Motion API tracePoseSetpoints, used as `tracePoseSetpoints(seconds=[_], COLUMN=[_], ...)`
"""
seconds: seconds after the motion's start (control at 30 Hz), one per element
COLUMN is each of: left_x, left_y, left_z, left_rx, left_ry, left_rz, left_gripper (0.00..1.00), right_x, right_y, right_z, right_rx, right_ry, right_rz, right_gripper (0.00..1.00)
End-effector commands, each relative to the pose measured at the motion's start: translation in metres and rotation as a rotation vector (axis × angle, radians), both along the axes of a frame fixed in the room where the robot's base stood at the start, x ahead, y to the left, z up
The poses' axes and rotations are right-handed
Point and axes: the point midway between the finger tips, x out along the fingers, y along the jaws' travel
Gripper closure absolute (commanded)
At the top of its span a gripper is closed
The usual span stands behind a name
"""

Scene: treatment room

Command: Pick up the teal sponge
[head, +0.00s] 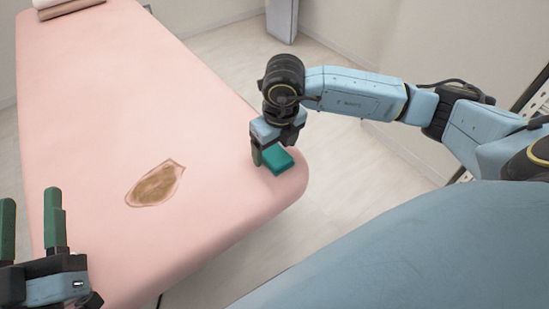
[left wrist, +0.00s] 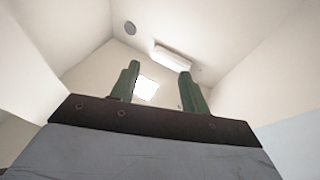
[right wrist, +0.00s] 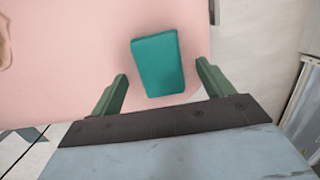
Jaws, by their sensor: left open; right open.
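The teal sponge (head: 279,160) lies on the pink treatment table near its rounded right corner. In the right wrist view the sponge (right wrist: 158,64) lies flat and slightly tilted, ahead of the fingertips and between their lines. My right gripper (head: 268,153) is open and points down at the sponge, with one finger seen beside it in the head view. In the right wrist view the right gripper (right wrist: 160,78) has its green fingers apart with nothing between them. My left gripper (head: 30,205) is open and empty at the lower left, its fingers (left wrist: 158,75) pointing up toward the ceiling.
The pink table (head: 130,90) is mostly clear. A brown stain with a pale outline (head: 156,185) is on its surface. Rolled towels (head: 65,8) lie at the far end. A grey post-like object (head: 282,18) stands on the floor behind. The table edge is close to the sponge.

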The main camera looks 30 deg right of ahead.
Motion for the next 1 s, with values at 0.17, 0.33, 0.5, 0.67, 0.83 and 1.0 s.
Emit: tracePoseSetpoints(seconds=[0.17, 0.33, 0.5, 0.67, 0.83, 1.0], left_x=[-0.007, -0.009, -0.009, -0.009, -0.009, -0.009], left_y=[-0.001, -0.001, -0.001, -0.001, -0.001, -0.001], left_z=[0.016, 0.021, 0.021, 0.021, 0.021, 0.021], left_rx=[-0.036, -0.047, -0.047, -0.045, -0.045, -0.045], left_ry=[-0.110, -0.142, -0.141, -0.140, -0.140, -0.140], left_rz=[-0.006, -0.008, -0.008, -0.008, -0.008, -0.008], left_gripper=[0.54, 0.54, 0.54, 0.54, 0.54, 0.54], right_x=[0.001, 0.002, 0.002, 0.002, 0.002, 0.002], right_y=[0.000, 0.000, 0.000, 0.000, 0.000, 0.000], right_z=[-0.012, -0.014, -0.013, -0.013, -0.013, -0.013], right_rx=[0.000, 0.000, 0.000, 0.000, 0.000, 0.001], right_ry=[0.001, -0.001, -0.001, -0.001, -0.001, -0.001], right_rz=[0.000, 0.001, 0.001, 0.001, 0.001, 0.001], right_gripper=[0.20, 0.20, 0.20, 0.41, 0.63, 0.69])
